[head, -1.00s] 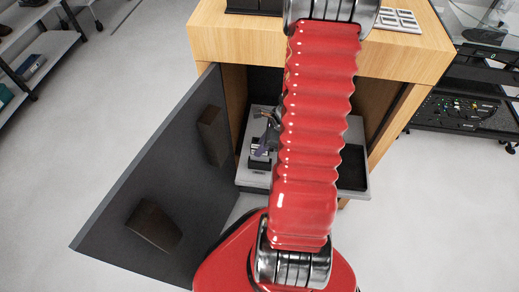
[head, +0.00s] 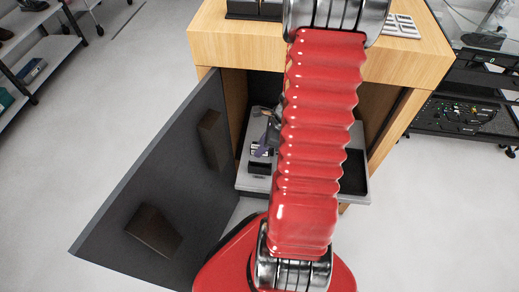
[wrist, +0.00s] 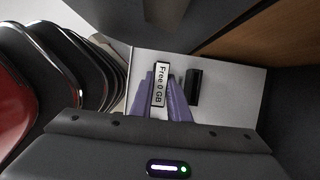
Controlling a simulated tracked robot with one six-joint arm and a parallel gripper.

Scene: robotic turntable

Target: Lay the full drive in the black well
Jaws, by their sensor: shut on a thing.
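The full drive (wrist: 160,86) has a white label reading "Free 0 GB" in the wrist view. My gripper (wrist: 161,78) is shut on it, with one purple finger along each side. A narrow black well (wrist: 194,87) lies just to the right of the drive in the wrist view, on the pale shelf. In the head view the well (head: 259,168) shows in front of the drive's label (head: 261,150). My gripper (head: 267,140) is partly hidden by my red arm there. I cannot tell how far the drive is above the shelf.
The pale shelf (head: 249,184) sticks out of a wooden cabinet (head: 240,47). A dark recessed area (head: 353,172) is on its right side. The open grey door (head: 165,170), with two dark blocks on it, stands to the left. Cabinet walls bound the space.

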